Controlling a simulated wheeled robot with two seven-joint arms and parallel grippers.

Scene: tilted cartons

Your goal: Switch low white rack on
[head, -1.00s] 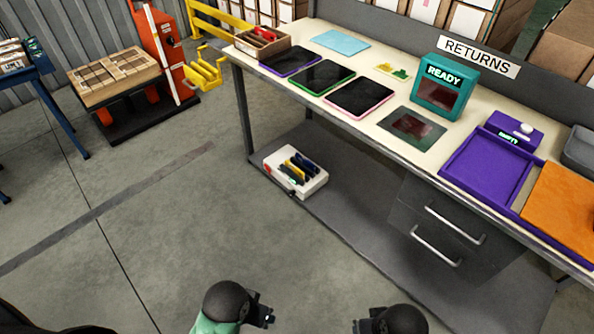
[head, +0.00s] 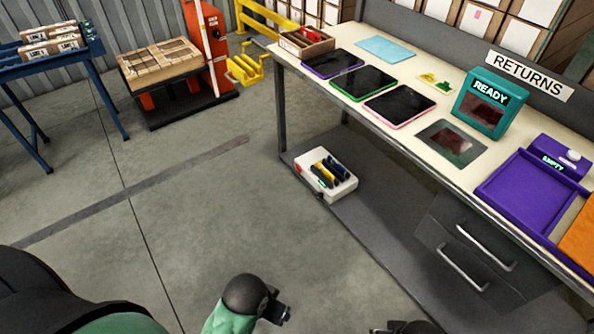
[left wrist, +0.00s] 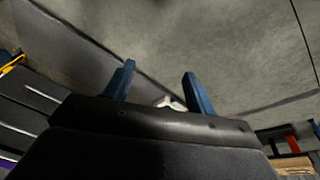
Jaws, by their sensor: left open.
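The low white rack (head: 343,187) sits on the bench's grey lower shelf, near its left end. It holds several dark and yellow upright items (head: 327,171). A small red part (head: 299,168) shows at its left end, and a dark part is at its front corner. My left gripper (head: 284,313) is low in the head view, in front of and apart from the rack. In the left wrist view its two blue fingers (left wrist: 160,88) are spread and empty, with a small white piece (left wrist: 172,104) visible between them. My right gripper (head: 402,328) is cut off by the bottom edge.
The bench top (head: 395,140) overhangs the shelf (head: 385,225), with a bench leg (head: 281,112) left of the rack and a drawer unit (head: 470,250) to the right. Open concrete floor (head: 200,220) lies in front. An orange lift (head: 207,45) and a blue table stand behind left.

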